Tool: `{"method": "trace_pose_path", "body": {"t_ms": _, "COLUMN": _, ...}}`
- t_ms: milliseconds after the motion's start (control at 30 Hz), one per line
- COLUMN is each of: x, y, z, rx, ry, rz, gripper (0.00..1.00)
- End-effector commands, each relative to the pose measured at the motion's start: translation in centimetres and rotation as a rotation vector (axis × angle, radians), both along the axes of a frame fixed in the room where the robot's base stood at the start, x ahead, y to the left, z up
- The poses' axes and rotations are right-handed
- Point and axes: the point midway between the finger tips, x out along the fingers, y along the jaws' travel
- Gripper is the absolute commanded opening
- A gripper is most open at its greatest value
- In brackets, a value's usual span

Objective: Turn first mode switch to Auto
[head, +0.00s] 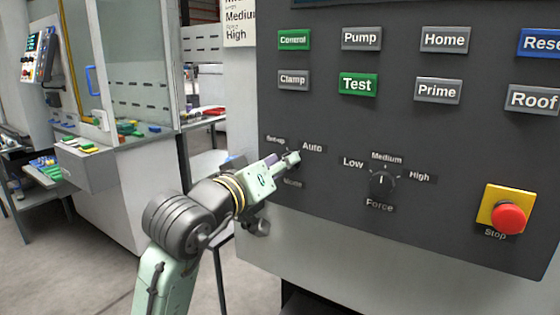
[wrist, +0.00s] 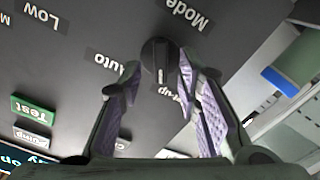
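The mode switch (wrist: 158,52) is a round black knob on the dark panel, with a light pointer line. In the wrist view, which shows the panel upside down, the line points downward, between the Auto label (wrist: 127,72) and the partly covered Setup label (wrist: 178,101). My gripper (wrist: 160,68) is open, its purple-padded fingers spread on both sides of the knob. The right fingertip is very near the knob; I cannot tell whether it touches. In the head view my gripper (head: 284,162) hides the knob, below and left of the Auto label (head: 312,147).
The Force knob (head: 381,183) stands right of my gripper on the same panel. A red stop button (head: 508,218) on a yellow base is at the lower right. Rows of buttons, including green Test (head: 358,84), are above.

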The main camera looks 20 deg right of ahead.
Motion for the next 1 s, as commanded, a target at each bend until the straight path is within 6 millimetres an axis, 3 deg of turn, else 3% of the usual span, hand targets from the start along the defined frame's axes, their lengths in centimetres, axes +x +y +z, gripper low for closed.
{"method": "trace_pose_path", "body": {"t_ms": 267, "x": 0.14, "y": -0.12, "z": -0.03, "rx": 0.000, "ry": 0.000, "rz": 0.001, "gripper": 0.31}}
{"method": "trace_pose_path", "body": {"t_ms": 733, "x": 0.13, "y": -0.09, "z": -0.02, "rx": 0.000, "ry": 0.000, "rz": 0.001, "gripper": 0.00}}
{"method": "trace_pose_path", "body": {"t_ms": 1000, "x": 0.13, "y": -0.09, "z": -0.02, "rx": 0.000, "ry": 0.000, "rz": 0.001, "gripper": 0.00}}
